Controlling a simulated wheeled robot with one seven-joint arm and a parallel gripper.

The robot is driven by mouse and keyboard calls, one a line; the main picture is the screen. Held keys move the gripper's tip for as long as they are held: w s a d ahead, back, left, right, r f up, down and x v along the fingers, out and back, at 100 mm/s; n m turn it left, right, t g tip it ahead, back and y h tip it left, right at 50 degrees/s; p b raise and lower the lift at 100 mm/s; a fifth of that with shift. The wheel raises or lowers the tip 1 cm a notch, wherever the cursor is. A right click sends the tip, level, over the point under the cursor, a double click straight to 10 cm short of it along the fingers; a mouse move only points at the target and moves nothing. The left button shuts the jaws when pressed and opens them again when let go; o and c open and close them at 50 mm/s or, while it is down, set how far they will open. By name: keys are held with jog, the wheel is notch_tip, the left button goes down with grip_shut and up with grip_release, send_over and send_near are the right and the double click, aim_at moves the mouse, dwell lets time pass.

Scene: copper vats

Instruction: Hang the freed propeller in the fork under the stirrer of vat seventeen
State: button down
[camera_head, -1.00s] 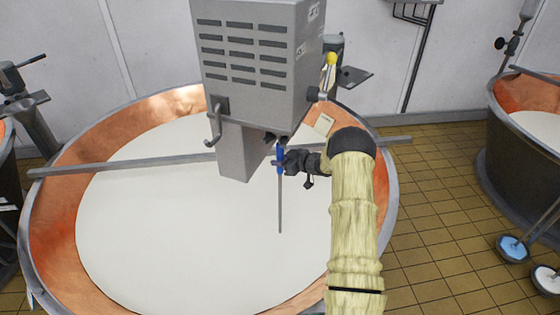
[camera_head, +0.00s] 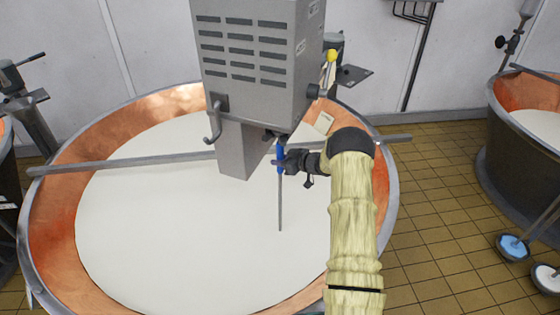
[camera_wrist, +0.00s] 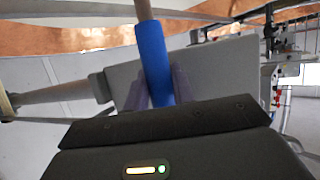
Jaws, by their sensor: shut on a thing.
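My gripper (camera_head: 282,161) is shut on the blue grip of the propeller (camera_head: 280,200), whose thin grey shaft hangs down over the white liquid in the vat. In the wrist view the blue grip (camera_wrist: 153,62) stands between the fingers, with a shaft running on above it. The stirrer (camera_head: 255,60), a grey vented box with a square leg, stands on a bar across the copper vat (camera_head: 60,230). The blue grip's upper end is close under the box's lower right edge. A dark part there (camera_head: 270,136) may be the fork; whether the propeller touches it I cannot tell.
The crossbar (camera_head: 120,165) spans the vat's rim. A hooked handle (camera_head: 213,122) sticks out of the stirrer's left side. Another copper vat (camera_head: 520,110) stands at the right, with tiled floor (camera_head: 440,190) between. Two round-headed tools (camera_head: 512,248) lean there.

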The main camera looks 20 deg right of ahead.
jog(key=shift+d, duration=0.1)
dwell(0.6)
jog(key=c, duration=1.1)
grip_release()
jog(key=shift+w+f, duration=0.1)
jog(key=shift+f, duration=0.1)
jog(key=b+v, duration=0.4)
jog(key=v, duration=1.3)
jog(key=shift+d, duration=0.15)
